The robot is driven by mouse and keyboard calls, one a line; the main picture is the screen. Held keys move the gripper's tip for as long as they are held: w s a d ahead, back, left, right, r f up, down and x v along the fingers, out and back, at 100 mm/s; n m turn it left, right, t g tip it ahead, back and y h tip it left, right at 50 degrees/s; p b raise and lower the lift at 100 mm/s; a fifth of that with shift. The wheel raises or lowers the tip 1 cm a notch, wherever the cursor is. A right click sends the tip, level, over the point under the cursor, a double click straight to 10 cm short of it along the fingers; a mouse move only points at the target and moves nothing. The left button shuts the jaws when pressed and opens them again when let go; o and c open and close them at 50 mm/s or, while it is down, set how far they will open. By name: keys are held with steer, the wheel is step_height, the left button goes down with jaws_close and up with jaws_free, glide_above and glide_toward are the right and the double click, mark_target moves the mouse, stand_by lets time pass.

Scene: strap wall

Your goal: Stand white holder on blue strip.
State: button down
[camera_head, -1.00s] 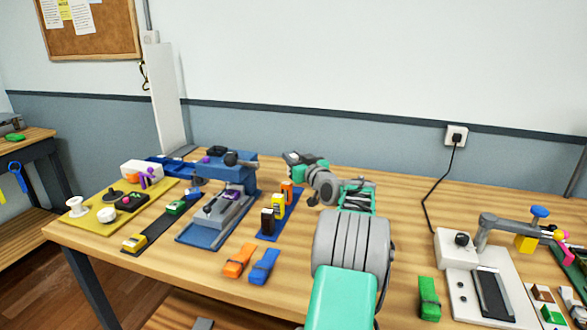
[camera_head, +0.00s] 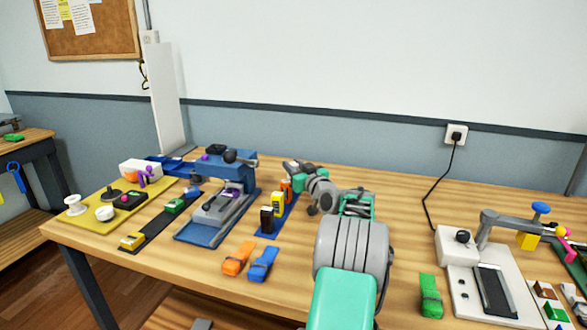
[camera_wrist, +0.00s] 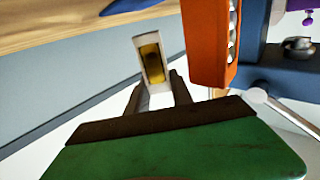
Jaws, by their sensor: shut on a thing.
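The white holder (camera_wrist: 146,39) is a small upright box with a yellow-brown inner face, in the wrist view. My gripper (camera_wrist: 157,85) is shut on it. In the head view my arm reaches to the far end of the blue strip (camera_head: 289,212), and the white holder cannot be made out there.
A blue press-like device (camera_head: 222,200) stands left of the strip. An orange strap (camera_head: 238,258) and a blue strap (camera_head: 263,263) lie in front. A green block (camera_head: 430,297) and a white-based fixture (camera_head: 470,280) are to the right. Bare table lies behind my arm.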

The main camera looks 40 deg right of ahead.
steer(key=c, duration=1.1)
jaws_free()
step_height(320, 180, down, 2)
steer(key=shift+f, duration=0.15)
steer(key=shift+r+p, duration=0.5)
steer(key=shift+p, duration=0.15)
steer(key=v, duration=0.7)
steer(key=r+v, duration=0.1)
steer(key=v, duration=0.3)
steer(key=shift+s, duration=0.3)
steer(key=shift+s+a+r, duration=0.1)
steer(key=shift+s+r, duration=0.05)
steer(key=shift+r, duration=0.05)
